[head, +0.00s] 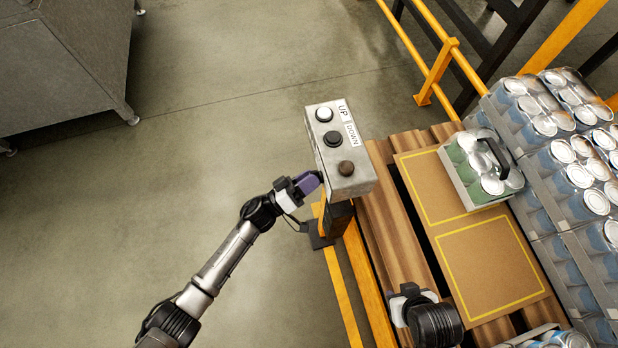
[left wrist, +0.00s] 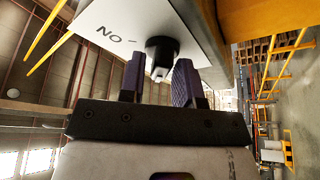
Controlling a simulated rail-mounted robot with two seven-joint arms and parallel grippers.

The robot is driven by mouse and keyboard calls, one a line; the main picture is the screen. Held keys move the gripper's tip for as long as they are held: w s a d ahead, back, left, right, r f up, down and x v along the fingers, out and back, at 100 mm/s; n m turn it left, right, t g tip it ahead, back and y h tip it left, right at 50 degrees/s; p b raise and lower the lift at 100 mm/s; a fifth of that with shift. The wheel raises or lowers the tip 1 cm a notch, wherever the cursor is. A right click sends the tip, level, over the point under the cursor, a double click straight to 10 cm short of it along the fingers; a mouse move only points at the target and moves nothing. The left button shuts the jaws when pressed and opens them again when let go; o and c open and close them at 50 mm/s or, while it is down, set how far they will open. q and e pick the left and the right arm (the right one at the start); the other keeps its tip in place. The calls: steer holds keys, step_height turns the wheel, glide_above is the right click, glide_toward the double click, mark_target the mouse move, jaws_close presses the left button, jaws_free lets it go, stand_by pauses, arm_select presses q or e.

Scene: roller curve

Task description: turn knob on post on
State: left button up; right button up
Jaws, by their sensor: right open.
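The control box (head: 342,150) on its post has a white button, a black button and a dark round button on the face with UP and DOWN labels. In the left wrist view, a black knob (left wrist: 161,52) stands out from a pale plate (left wrist: 105,28) marked "NO" and a short line. My left gripper (head: 312,182) is at the box's left side. Its purple fingers (left wrist: 158,85) are apart, one to each side of the knob, with gaps showing; it looks open. My right gripper (head: 412,300) is low over the pallet, its fingertips not clearly visible.
A wooden pallet with brown cardboard (head: 490,262) lies right of the box. A pack of green cans (head: 483,170) stands on it, beside stacked blue cans (head: 560,150). Yellow rails (head: 437,70) run behind. The floor at left is clear; a grey metal cabinet (head: 60,70) stands at upper left.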

arm_select(q)
jaws_close()
steer(key=m+g+h+b, duration=0.1)
steer(key=m+g+b, duration=0.2)
steer(key=m, duration=0.4)
steer(key=m+g+h+b, duration=0.1)
steer(key=m+g+b, duration=0.2)
steer(key=m, duration=0.5)
steer(key=m+g+h+b, duration=0.1)
steer(key=m+g+b, duration=0.2)
steer(key=m, duration=0.5)
steer(key=shift+w+r+g+h+b, duration=0.1)
steer(key=shift+g+h+b, duration=0.2)
steer(key=shift+g, duration=0.4)
steer(key=shift+m, duration=0.4)
